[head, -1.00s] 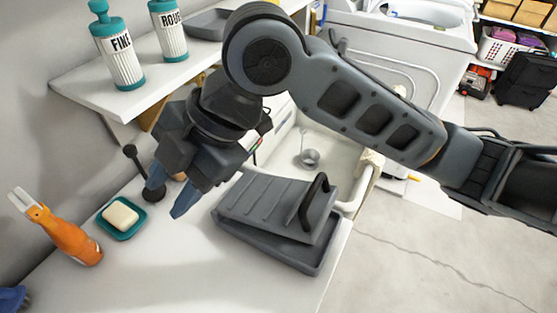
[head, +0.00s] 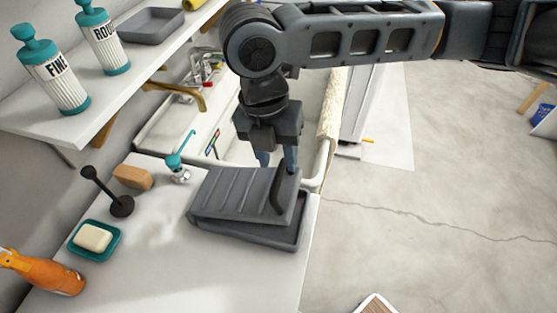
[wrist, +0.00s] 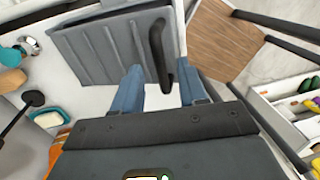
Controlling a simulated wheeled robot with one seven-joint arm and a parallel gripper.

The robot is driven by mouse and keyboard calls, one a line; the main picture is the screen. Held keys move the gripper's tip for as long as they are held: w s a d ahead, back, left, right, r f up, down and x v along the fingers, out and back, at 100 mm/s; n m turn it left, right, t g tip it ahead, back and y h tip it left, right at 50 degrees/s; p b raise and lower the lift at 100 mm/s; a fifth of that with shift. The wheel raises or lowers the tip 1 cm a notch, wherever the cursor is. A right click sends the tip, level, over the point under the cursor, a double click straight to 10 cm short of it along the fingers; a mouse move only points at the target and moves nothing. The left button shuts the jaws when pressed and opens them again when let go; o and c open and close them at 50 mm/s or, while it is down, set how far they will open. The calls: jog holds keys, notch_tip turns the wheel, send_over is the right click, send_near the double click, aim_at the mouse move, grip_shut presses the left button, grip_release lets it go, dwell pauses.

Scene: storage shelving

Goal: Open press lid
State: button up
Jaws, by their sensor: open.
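The grey press sits on the white counter, with a ridged lid (head: 235,194) over a shallow base (head: 262,238). The lid looks slightly tilted, with the base's rim showing along the near and right sides. A dark bar handle (head: 279,196) stands on the right part of the lid. My gripper (head: 277,160) is open and empty, pointing down over the lid's far edge near the handle. In the wrist view my gripper (wrist: 163,78) has its blue fingers either side of the handle's lower end (wrist: 160,50); whether they touch it I cannot tell.
Left of the press are a soap dish (head: 94,252), a black stand (head: 122,206), a brown block (head: 133,176) and an orange bottle (head: 45,274). A shelf (head: 70,125) with two dispensers overhangs at upper left. A sink (head: 170,130) lies behind. Open floor is at right.

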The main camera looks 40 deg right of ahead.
jog(key=shift+s+f, duration=0.15)
jog(key=shift+f, duration=1.2)
jog(key=shift+c, duration=0.3)
grip_shut()
